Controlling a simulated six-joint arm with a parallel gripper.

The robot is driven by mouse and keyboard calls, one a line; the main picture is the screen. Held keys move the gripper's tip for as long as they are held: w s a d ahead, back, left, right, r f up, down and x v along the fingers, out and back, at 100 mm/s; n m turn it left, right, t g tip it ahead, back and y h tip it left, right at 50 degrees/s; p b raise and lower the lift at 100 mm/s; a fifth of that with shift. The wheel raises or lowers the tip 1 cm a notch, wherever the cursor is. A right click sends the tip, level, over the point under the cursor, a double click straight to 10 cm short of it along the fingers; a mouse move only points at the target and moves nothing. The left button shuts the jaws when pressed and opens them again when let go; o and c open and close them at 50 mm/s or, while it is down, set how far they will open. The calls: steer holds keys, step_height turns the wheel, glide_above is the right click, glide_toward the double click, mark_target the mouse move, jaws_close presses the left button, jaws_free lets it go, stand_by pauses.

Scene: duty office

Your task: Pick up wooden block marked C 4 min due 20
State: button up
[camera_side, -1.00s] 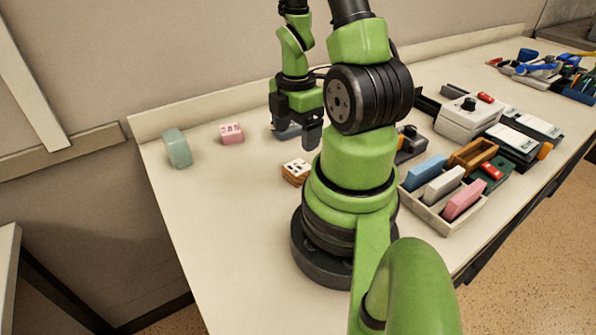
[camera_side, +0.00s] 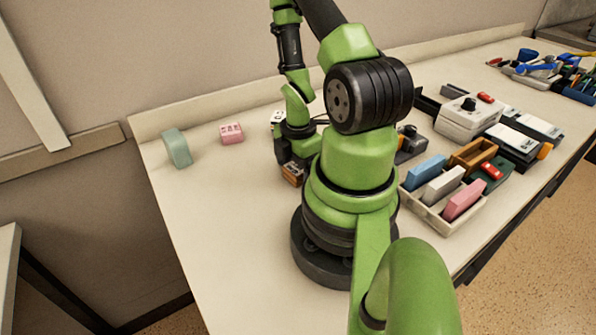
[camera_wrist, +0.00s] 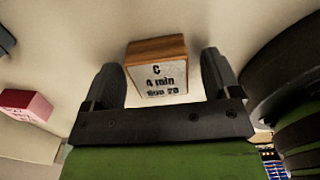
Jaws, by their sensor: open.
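The wooden block marked "C 4 min" (camera_wrist: 157,78) shows in the wrist view, with a brown wooden side and a pale lettered face; its last line looks like "due 20". In the side view the block (camera_side: 292,173) sits on the table beside my base, partly hidden by my gripper (camera_side: 290,160). In the wrist view my gripper (camera_wrist: 161,62) is open. One finger shows on each side of the block, with gaps on both sides. I cannot tell how far down the fingers reach beside it.
Another white-faced block (camera_side: 277,117) is behind my gripper. A tray (camera_side: 432,222) with coloured pieces stands right of my base. The table's left front is clear.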

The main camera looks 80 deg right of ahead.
steer(key=shift+f, duration=0.1)
steer(key=c, duration=1)
